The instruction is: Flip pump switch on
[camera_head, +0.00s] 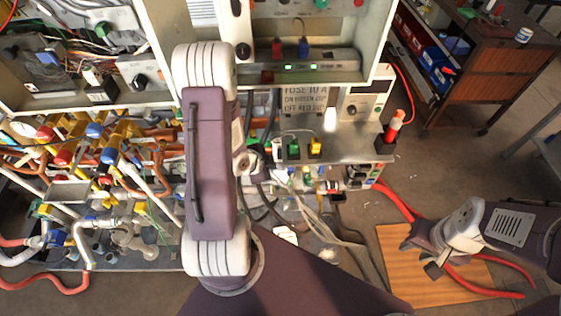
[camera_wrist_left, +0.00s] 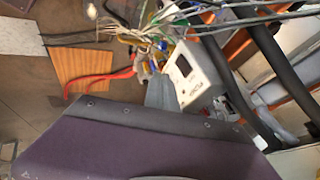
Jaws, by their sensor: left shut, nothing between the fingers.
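I cannot make out for certain which control is the pump switch. A white control box (camera_head: 368,107) with a dark display and a small knob stands right of centre. A white box with a dark window also shows in the left wrist view (camera_wrist_left: 187,70), just right of my left gripper. My left gripper (camera_wrist_left: 162,94) is shut and empty in that view; contact with the box cannot be judged. In the head view my purple left arm hides its fingertips.
An open panel (camera_head: 310,68) with small lights hangs above centre. Pipes and valves (camera_head: 95,150) crowd the left side. Loose cables (camera_head: 340,235) and a red hose (camera_head: 398,203) run down to the floor. A brown cabinet (camera_head: 490,60) stands at the upper right, with clear floor before it.

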